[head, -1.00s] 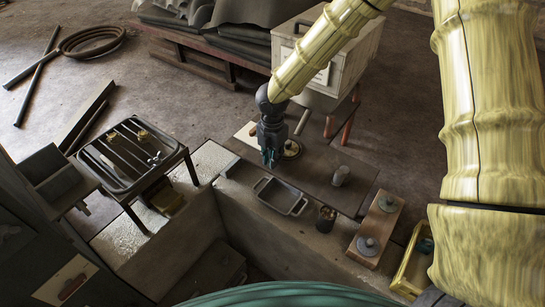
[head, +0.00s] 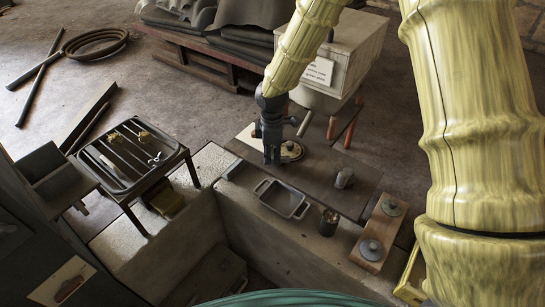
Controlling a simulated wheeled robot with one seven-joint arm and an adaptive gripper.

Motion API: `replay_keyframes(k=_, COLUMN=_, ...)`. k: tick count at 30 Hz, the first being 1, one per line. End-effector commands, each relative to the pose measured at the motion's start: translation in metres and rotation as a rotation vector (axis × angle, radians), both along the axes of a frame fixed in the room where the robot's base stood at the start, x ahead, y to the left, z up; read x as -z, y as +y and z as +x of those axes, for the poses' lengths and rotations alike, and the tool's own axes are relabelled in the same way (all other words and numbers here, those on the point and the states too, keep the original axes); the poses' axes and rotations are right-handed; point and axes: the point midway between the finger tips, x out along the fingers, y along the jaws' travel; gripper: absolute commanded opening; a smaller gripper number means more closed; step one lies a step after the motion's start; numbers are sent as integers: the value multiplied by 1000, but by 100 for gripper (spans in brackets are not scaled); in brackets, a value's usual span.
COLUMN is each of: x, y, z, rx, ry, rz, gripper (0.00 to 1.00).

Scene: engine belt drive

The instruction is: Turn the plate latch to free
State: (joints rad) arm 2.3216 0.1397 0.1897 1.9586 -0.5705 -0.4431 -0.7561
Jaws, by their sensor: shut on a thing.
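My gripper (head: 272,160) points straight down at the left part of the dark bench plate (head: 318,182). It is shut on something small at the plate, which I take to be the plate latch. The fingers hide it, so its angle cannot be told. A pale flat piece (head: 246,136) shows just left of the gripper.
In front are an empty shallow tray (head: 283,198), a dark cup (head: 329,222) and a wooden block with two round knobs (head: 379,234). A slatted rack (head: 130,155) stands left. A pale box (head: 322,62) is behind.

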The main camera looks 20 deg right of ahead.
Motion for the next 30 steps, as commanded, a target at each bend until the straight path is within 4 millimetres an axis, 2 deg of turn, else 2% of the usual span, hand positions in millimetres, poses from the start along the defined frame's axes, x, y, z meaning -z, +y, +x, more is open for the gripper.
replay_keyframes(k=15, x=1, y=-4, z=8, rx=452, ry=-2, rz=-1, gripper=0)
replay_keyframes(k=22, x=0, y=-5, z=10, rx=581, ry=-1, rz=1, gripper=0)
replay_keyframes(k=30, x=0, y=-7, z=10, rx=653, ry=0, rz=1, gripper=0)
